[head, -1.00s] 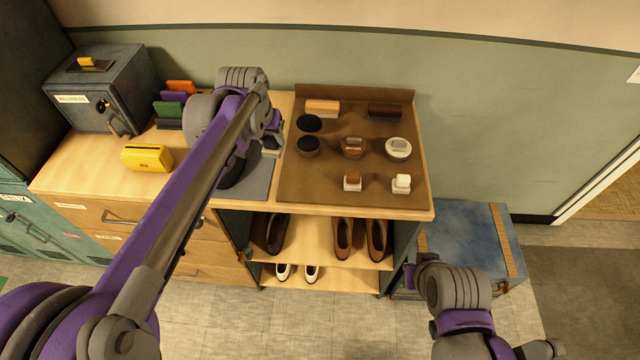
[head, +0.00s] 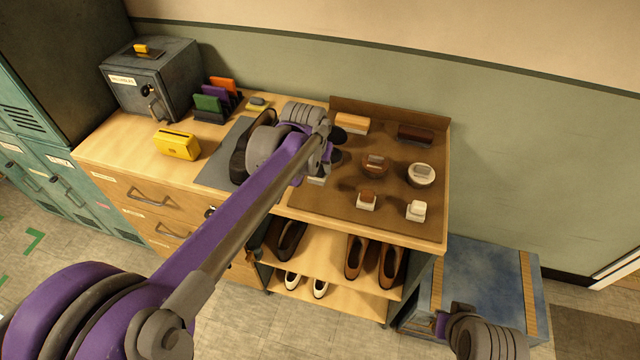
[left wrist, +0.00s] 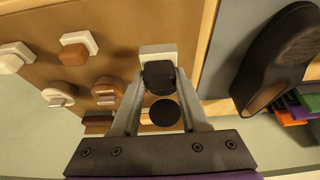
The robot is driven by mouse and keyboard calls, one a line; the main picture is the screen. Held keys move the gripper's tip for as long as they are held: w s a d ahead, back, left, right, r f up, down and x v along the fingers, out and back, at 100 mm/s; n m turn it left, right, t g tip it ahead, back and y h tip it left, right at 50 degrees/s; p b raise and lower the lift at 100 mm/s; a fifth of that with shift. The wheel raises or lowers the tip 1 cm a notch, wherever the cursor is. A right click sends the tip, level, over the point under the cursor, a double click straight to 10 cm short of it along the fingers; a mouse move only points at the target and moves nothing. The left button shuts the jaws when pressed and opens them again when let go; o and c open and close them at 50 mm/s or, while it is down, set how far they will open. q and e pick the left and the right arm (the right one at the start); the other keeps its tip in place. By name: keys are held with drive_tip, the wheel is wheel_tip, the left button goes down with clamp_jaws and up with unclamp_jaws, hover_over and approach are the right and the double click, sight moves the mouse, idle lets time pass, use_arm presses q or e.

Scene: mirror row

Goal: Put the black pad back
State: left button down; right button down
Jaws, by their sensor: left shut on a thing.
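The black pad (left wrist: 158,76), a black grip on a white block, is between the fingertips of my left gripper (left wrist: 160,78) in the left wrist view. The gripper is shut on it. In the head view my left gripper (head: 322,168) is over the front left of the brown board (head: 300,200), with the pad's pale block (head: 316,181) just showing below it. I cannot tell whether the block touches the board. The brown pad (head: 366,201) and white pad (head: 415,211) stand to the right along the same row. My right wrist (head: 441,324) is low at right; its fingers are hidden.
Behind the pads are a brown tin (head: 375,165), a white tin (head: 421,175), and a black disc (left wrist: 165,113). A light brush (head: 351,124) and dark brush (head: 416,134) lie at the back. A black shoe (left wrist: 275,62) is on the grey mat (head: 215,172).

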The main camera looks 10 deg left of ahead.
sight(317, 177)
use_arm(q)
drive_tip(key=shift+f, duration=2.65)
drive_tip(key=shift+f, duration=0.1)
drive_tip(key=shift+f, duration=0.15)
drive_tip(key=shift+c, duration=2.1)
unclamp_jaws()
drive_tip(key=shift+r, duration=0.35)
drive_tip(key=v, duration=1.1)
drive_tip(key=s+a+f, duration=0.1)
drive_tip(key=s+f, duration=0.2)
drive_tip(key=s, duration=0.4)
drive_tip(key=s+f, duration=0.4)
drive_tip(key=s, duration=0.3)
drive_tip(key=s+a+f+t, duration=0.1)
drive_tip(key=s+f, duration=0.2)
drive_tip(key=s, duration=0.5)
drive_tip(key=shift+a+f+p, duration=0.25)
drive_tip(key=shift+a+p, duration=0.05)
drive_tip(key=shift+a, duration=0.05)
